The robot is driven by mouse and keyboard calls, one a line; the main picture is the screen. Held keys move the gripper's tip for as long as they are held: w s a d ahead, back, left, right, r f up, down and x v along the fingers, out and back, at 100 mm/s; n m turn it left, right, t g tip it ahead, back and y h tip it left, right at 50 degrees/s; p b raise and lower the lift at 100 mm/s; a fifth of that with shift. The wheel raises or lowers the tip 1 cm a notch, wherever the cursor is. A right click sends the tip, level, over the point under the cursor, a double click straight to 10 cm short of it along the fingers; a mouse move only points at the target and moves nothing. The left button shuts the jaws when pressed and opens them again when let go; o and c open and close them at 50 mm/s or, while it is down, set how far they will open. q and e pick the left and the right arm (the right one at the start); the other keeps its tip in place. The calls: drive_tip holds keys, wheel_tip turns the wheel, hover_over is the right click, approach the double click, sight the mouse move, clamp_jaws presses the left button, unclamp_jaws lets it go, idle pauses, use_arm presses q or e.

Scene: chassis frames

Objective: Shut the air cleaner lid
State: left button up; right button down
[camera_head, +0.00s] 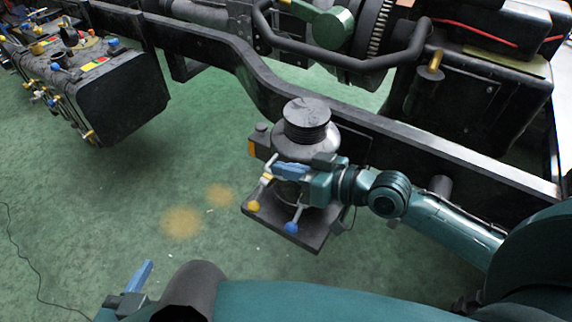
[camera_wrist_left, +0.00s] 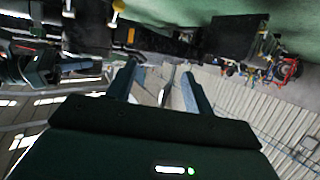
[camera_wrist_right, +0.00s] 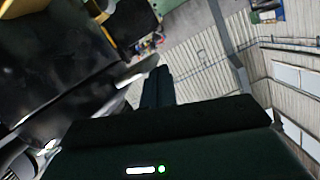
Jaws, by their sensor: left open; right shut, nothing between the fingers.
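The air cleaner appears to be the grey domed unit with a black ribbed cap (camera_head: 306,122), beside the chassis rail. A dark flat plate (camera_head: 318,232) sticks out below it; I cannot tell whether this is the lid. A yellow knob (camera_head: 252,206) and a blue knob (camera_head: 291,227) stand over the plate. My right gripper (camera_head: 278,169) is shut and empty, in front of the unit's lower part in the head view; contact is unclear. Its fingers are together in the right wrist view (camera_wrist_right: 158,85). My left gripper (camera_head: 140,276) is open at the lower left; its fingers are apart in the left wrist view (camera_wrist_left: 158,85).
The black chassis rail (camera_head: 225,45) runs behind the unit. A black tank (camera_head: 125,88) with several coloured fittings stands at the upper left. A black box (camera_head: 465,100) is at the right. The green floor (camera_head: 120,200) is mostly clear, with a thin cable at the left.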

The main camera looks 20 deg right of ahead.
drive_tip(key=shift+f, duration=0.25)
idle(0.3)
drive_tip(key=shift+r, duration=0.2)
drive_tip(key=r+p, duration=0.2)
drive_tip(key=d+r+p, duration=0.1)
drive_tip(key=r+p, duration=0.1)
drive_tip(key=p, duration=0.1)
drive_tip(key=shift+w+r, duration=0.1)
drive_tip(key=shift+r, duration=0.2)
use_arm(q)
drive_tip(key=shift+n+y, duration=0.4)
drive_tip(key=shift+n, duration=0.4)
drive_tip(key=shift+s+a+r, duration=0.1)
drive_tip(key=shift+s+r, duration=0.1)
drive_tip(key=shift+r, duration=0.6)
drive_tip(key=shift+s+a+r, duration=0.1)
drive_tip(key=shift+s+r, duration=0.1)
drive_tip(key=shift+r, duration=0.6)
drive_tip(key=shift+s+a+r, duration=0.1)
drive_tip(key=shift+s+r, duration=0.1)
drive_tip(key=shift+r, duration=0.6)
use_arm(e)
drive_tip(key=v, duration=0.9)
drive_tip(key=shift+s+f, duration=0.2)
drive_tip(key=shift+s, duration=0.05)
use_arm(q)
drive_tip(key=shift+f, duration=0.1)
